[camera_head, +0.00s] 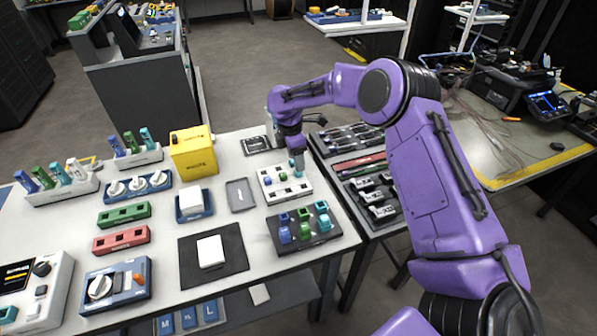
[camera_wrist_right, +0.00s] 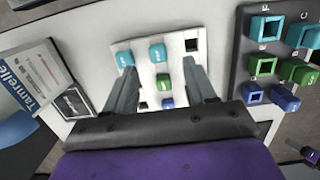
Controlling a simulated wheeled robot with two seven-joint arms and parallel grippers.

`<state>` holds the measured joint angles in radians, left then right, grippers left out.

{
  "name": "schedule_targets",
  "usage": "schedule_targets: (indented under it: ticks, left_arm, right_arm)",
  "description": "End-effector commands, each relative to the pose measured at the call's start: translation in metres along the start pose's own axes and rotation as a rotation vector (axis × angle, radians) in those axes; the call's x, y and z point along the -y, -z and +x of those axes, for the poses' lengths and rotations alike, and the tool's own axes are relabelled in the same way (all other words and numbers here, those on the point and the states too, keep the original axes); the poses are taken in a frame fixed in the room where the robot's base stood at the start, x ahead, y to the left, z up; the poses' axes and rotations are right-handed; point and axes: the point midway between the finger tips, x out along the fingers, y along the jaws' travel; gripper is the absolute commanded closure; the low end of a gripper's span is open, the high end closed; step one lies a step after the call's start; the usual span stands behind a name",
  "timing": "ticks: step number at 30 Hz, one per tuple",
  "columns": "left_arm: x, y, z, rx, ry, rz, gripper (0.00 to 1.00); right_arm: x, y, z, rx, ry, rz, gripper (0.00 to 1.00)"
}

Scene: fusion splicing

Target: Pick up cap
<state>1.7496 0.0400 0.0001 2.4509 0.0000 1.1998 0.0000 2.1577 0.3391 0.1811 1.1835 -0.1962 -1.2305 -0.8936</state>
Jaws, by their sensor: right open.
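Small caps stand on a white holder board (camera_head: 304,189), which also shows in the wrist view (camera_wrist_right: 176,50). My right gripper (camera_head: 298,166) is above the board's far right part. In the wrist view its two fingers (camera_wrist_right: 159,68) are spread apart, with caps visible in the gap and nothing held. Its fingertips are small in the head view. My left gripper is not in view.
A dark board (camera_head: 325,238) with blue, green and teal pieces lies in front of the white board. A grey tray (camera_head: 240,195) is to its left, and a yellow box (camera_head: 194,152) stands farther left. A dark rack of tools (camera_head: 350,165) is at the right.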

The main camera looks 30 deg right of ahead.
Motion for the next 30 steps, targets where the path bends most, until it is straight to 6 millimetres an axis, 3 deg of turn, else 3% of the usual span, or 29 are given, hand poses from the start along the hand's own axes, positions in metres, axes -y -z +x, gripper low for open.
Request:
schedule_targets:
  ticks: [7,15,20,30]
  left_arm:
    - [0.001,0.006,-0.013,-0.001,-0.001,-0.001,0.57]
    - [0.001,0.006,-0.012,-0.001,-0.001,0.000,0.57]
    - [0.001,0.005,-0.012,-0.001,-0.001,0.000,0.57]
    - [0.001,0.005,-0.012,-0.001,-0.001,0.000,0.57]
  right_arm:
    - [0.002,-0.004,0.042,0.001,0.003,0.003,0.45]
    - [0.002,-0.004,0.049,0.000,0.001,0.004,0.45]
    - [0.002,-0.005,0.049,0.000,0.001,0.005,0.97]
    - [0.002,-0.005,0.047,0.000,0.001,0.005,0.98]
